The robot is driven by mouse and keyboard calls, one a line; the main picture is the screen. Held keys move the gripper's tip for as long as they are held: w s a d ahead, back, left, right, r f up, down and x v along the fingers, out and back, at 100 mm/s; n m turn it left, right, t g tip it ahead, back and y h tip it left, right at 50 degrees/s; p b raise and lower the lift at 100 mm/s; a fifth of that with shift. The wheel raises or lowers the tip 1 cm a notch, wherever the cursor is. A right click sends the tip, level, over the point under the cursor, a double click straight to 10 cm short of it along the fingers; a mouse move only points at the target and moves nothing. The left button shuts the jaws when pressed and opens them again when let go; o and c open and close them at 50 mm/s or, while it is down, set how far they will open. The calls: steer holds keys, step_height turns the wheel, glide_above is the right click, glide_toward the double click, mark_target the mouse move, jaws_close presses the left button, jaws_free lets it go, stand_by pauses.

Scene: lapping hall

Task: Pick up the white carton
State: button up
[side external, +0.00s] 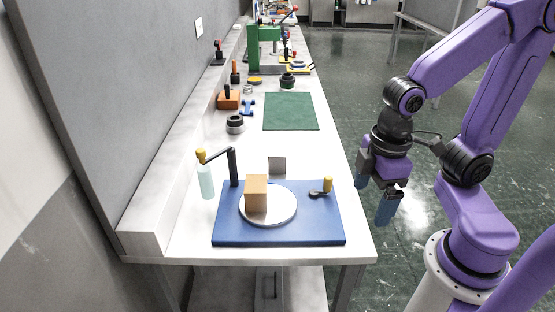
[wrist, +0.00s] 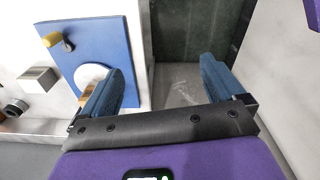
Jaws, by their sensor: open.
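In the wrist view the carton (wrist: 38,80) is at the left, beside the board. My gripper (side external: 376,188) is open and empty, with blue fingers pointing down, off the right side of the bench. In the wrist view the gripper (wrist: 160,78) has its fingers wide apart, with the bench edge and floor between them. The carton is well outside them.
The blue board (side external: 230,230) carries a white disc (side external: 284,213) with a brown box (side external: 257,193) on it, and a yellow-knobbed lever (side external: 328,186). A black post (side external: 233,167) and pale bottle (side external: 207,182) stand left. A green mat (side external: 291,111) lies farther back.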

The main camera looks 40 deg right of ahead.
steer(key=w+a+m+t, duration=0.15)
steer(key=w+m, duration=0.45)
steer(key=w, duration=0.7)
steer(key=m+h, duration=0.4)
steer(key=m, duration=1)
glide_above(277, 150)
steer(key=s+a, duration=0.4)
steer(key=s, duration=0.1)
step_height(277, 150, down, 7)
steer(key=shift+t+y, duration=0.3)
steer(key=shift+t, duration=0.15)
steer(key=x, duration=1)
steer(key=shift+w+d+f, duration=0.25)
steer(key=shift+w, duration=0.05)
steer(key=shift+w+x, duration=0.2)
steer(key=shift+x, duration=1.25)
steer(key=shift+w+x, duration=0.2)
steer(key=shift+x, duration=1.3)
steer(key=shift+r, duration=0.1)
steer(key=c, duration=1.1)
